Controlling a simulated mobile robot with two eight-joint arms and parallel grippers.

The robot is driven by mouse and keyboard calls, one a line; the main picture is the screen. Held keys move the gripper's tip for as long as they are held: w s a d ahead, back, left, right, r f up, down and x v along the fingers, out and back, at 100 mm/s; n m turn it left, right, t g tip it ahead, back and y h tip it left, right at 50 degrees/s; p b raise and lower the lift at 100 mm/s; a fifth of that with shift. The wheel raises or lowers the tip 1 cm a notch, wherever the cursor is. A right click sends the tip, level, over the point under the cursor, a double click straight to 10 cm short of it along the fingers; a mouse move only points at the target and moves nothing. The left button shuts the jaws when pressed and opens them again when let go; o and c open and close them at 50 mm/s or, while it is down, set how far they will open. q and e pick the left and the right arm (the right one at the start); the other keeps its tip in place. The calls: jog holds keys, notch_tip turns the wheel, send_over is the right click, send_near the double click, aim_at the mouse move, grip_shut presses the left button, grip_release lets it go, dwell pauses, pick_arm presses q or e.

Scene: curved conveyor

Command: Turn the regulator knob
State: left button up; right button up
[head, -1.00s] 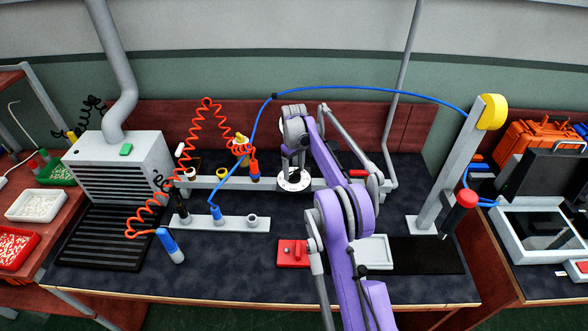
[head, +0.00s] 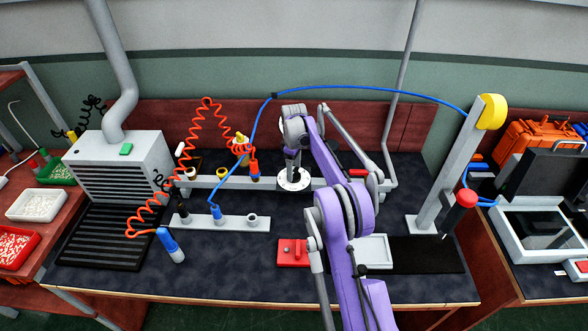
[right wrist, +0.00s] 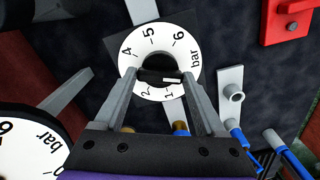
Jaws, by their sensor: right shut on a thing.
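The regulator's round white dial (head: 303,186) lies near the middle of the bench in the head view. In the right wrist view, the dial (right wrist: 172,52) carries numbers and the word "bar". The black regulator knob (right wrist: 153,78) with a white mark sits at its centre. My right gripper (head: 292,170) is down at the dial. In the right wrist view, my right gripper (right wrist: 152,76) is shut on the knob, one finger at each end. In the head view the gripper largely hides the knob. My left gripper is not in view.
A second white bar gauge (right wrist: 28,150) is close by at lower left in the wrist view. A blue hose (head: 370,91) arches over the bench, and an orange coiled hose (head: 187,152) hangs left.

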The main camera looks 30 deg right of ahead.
aim_at(294, 171)
jog(key=o, duration=1.3)
jog(key=shift+r, duration=0.1)
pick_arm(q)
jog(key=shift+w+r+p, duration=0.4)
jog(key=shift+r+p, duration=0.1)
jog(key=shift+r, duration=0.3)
pick_arm(e)
notch_tip(294, 171, up, 11)
jog(key=shift+f, duration=0.15)
